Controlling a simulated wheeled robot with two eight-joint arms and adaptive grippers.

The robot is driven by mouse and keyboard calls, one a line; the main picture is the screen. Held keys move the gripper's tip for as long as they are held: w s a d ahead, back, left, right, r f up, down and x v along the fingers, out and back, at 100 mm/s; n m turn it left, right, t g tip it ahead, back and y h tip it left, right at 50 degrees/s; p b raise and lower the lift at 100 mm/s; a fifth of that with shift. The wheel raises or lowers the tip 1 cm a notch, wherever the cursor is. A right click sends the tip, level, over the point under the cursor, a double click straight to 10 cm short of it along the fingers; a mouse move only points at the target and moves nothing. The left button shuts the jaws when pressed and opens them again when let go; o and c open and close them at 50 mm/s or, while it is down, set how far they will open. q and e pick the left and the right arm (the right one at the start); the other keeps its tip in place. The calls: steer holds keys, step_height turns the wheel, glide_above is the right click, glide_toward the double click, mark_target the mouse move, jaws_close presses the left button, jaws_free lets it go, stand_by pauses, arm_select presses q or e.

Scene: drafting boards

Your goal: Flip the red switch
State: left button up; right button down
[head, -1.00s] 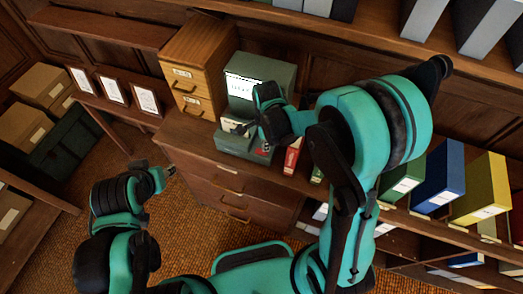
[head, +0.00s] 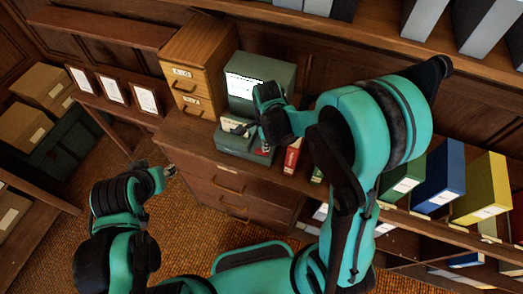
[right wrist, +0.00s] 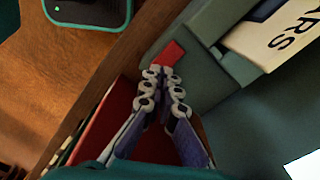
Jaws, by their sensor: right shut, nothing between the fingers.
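The red switch (right wrist: 172,53) is a small red rocker on the grey-green body of a desk machine (right wrist: 208,92), seen in the right wrist view. In the head view, the machine (head: 283,74) has a lit white screen and stands on the wooden cabinet, and a bit of red shows low on its front beside my gripper. My right gripper (right wrist: 164,74) is shut and empty, its fingertips right at the near edge of the switch; I cannot tell if they touch. In the head view its hand hides part of the machine. My left gripper (head: 170,171) hangs away, over the floor.
A wooden drawer box (head: 205,55) stands left of the machine. A red binder (head: 292,156) stands close on its right, with green, blue (head: 440,177) and yellow (head: 485,188) binders farther right. Picture frames (head: 113,90) and cardboard boxes (head: 42,83) are at left.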

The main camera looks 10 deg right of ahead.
steer(key=shift+f+b, duration=0.9)
steer(key=shift+f, duration=0.1)
steer(key=shift+r, duration=0.15)
steer(key=shift+r+p, duration=2.6)
steer(key=shift+r, duration=0.85)
steer(key=shift+f, duration=0.1)
